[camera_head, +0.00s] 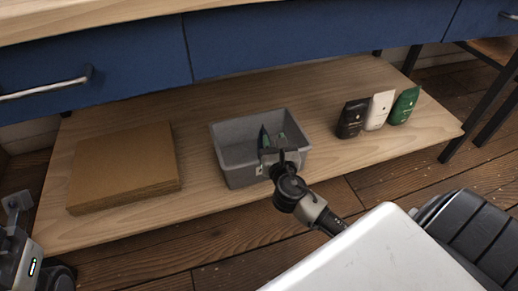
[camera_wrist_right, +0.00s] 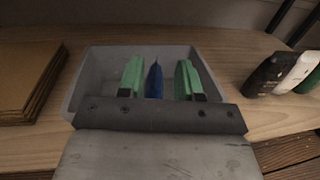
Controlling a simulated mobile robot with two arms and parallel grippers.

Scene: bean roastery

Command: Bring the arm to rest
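My right gripper (camera_head: 273,141) reaches into the grey bin (camera_head: 238,172) on the low wooden shelf. In the right wrist view its two green-padded fingers (camera_wrist_right: 160,80) stand apart. A narrow dark blue thing (camera_wrist_right: 154,82) shows between them, nearer the left finger, with a clear gap to the right one. I cannot tell what it is; the gripper body hides its lower part. The bin also shows in the right wrist view (camera_wrist_right: 88,80). Part of my left gripper (camera_head: 16,204) shows at the left edge of the head view; its fingers are unclear.
A stack of brown cardboard (camera_head: 125,165) lies left of the bin. Black (camera_head: 351,118), white (camera_head: 379,110) and green (camera_head: 404,105) pouches stand to the right. A counter with blue drawers (camera_head: 300,38) overhangs the shelf (camera_head: 325,95). A table leg (camera_head: 470,120) stands at right.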

